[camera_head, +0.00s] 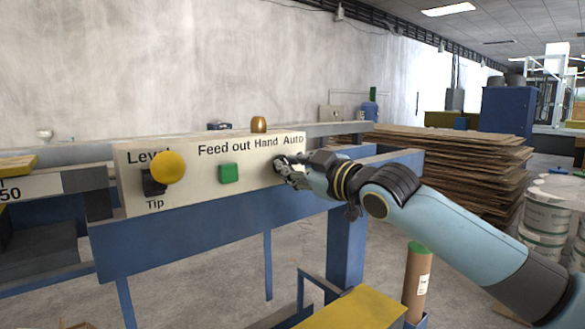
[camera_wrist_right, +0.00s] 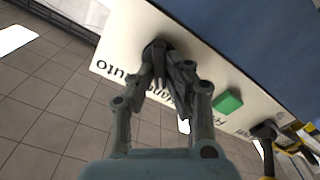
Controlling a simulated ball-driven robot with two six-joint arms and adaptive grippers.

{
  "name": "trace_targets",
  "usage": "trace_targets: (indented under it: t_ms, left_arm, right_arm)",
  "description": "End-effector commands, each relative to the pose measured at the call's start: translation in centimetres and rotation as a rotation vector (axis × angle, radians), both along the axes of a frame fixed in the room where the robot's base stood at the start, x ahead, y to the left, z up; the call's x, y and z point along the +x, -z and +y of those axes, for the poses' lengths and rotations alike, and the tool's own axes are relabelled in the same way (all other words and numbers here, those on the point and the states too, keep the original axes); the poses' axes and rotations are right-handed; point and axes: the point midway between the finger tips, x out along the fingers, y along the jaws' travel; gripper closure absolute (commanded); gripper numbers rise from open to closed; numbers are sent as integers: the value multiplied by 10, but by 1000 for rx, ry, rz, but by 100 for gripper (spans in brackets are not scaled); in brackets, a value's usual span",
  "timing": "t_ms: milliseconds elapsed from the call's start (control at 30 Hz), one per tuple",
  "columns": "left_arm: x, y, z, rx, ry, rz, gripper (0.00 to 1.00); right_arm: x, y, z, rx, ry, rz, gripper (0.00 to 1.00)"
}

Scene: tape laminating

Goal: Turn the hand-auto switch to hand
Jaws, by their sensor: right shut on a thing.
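The pale control panel (camera_head: 225,192) stands ahead of me, with the words "Hand Auto" printed near its right end. The dark hand-auto switch (camera_head: 278,162) sits below those words and is mostly hidden by my right gripper (camera_head: 284,170) in the head view. In the right wrist view the dark round switch (camera_wrist_right: 158,49) shows between the fingertips of my right gripper (camera_wrist_right: 163,72), which is shut on it. Which way the switch points cannot be told. My left gripper is not in view.
A green button (camera_head: 229,173), a yellow knob (camera_head: 168,168) and a dark Tip lever (camera_head: 153,184) are on the panel left of the switch. An amber lamp (camera_head: 258,124) stands on top. A yellow surface (camera_head: 352,310) lies below my right arm. Stacked brown sheets (camera_head: 445,160) stand behind.

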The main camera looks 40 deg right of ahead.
Motion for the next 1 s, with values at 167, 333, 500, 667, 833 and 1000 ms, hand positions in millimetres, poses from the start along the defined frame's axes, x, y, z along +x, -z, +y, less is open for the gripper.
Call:
trace_targets:
  t_ms: [167,333,500,667,833,1000]
  left_arm:
    - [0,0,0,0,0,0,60]
    - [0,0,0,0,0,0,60]
    - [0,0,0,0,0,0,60]
    - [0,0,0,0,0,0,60]
    - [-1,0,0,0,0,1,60]
    - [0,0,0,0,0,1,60]
  right_arm:
    - [0,2,0,-6,2,3,100]
    - [0,2,0,-5,2,4,100]
    - [0,2,0,-5,2,3,68]
    - [0,1,0,-4,0,2,64]
    - [-2,1,0,-4,0,2,64]
    - [-18,2,-2,-9,1,4,64]
